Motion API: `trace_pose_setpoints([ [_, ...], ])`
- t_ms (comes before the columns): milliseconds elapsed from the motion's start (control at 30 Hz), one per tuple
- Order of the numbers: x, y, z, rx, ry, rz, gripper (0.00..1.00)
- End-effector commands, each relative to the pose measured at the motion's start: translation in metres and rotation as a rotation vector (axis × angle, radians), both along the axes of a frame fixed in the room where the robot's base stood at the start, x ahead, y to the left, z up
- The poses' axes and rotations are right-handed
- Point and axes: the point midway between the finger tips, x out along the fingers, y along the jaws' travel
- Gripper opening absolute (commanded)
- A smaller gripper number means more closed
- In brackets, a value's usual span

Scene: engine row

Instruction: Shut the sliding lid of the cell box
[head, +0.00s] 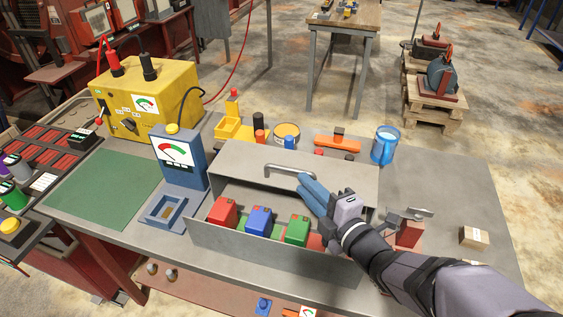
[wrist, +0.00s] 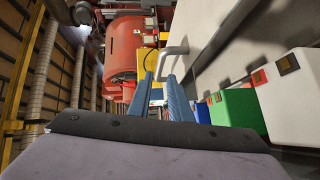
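The grey cell box (head: 235,237) stands on the bench with its front part uncovered. Its flat grey lid (head: 240,165) lies toward the back and carries a bar handle (head: 290,171), also seen in the wrist view (wrist: 172,50). Red (head: 222,212), blue (head: 258,220) and green (head: 297,229) cells sit in the opening; a white cell (wrist: 291,100) shows in the wrist view. My gripper (head: 304,184) is at the handle's right end. Its blue fingers (wrist: 161,76) are apart, with the handle's end appearing between their tips; contact is unclear. My arm hides the box's right end.
A blue meter stand (head: 180,160) and yellow tester (head: 145,98) stand left of the box. A blue cup (head: 384,145), orange tool (head: 337,142) and tin (head: 286,133) are behind it. A vise-like tool (head: 408,228) and small carton (head: 474,237) lie right.

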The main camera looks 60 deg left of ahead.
Motion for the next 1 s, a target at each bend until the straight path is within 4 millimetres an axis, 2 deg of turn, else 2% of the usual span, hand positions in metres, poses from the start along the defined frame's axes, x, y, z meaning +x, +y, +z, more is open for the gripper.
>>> trace_pose_setpoints([
  [167, 0.000, 0.003, 0.000, 0.000, -0.002, 0.001, 0.18],
  [333, -0.001, 0.016, -0.001, 0.001, -0.001, 0.003, 0.18],
  [800, -0.002, 0.085, -0.011, 0.000, 0.000, 0.003, 0.18],
  [1000, -0.002, 0.106, -0.014, 0.000, -0.001, 0.003, 0.18],
])
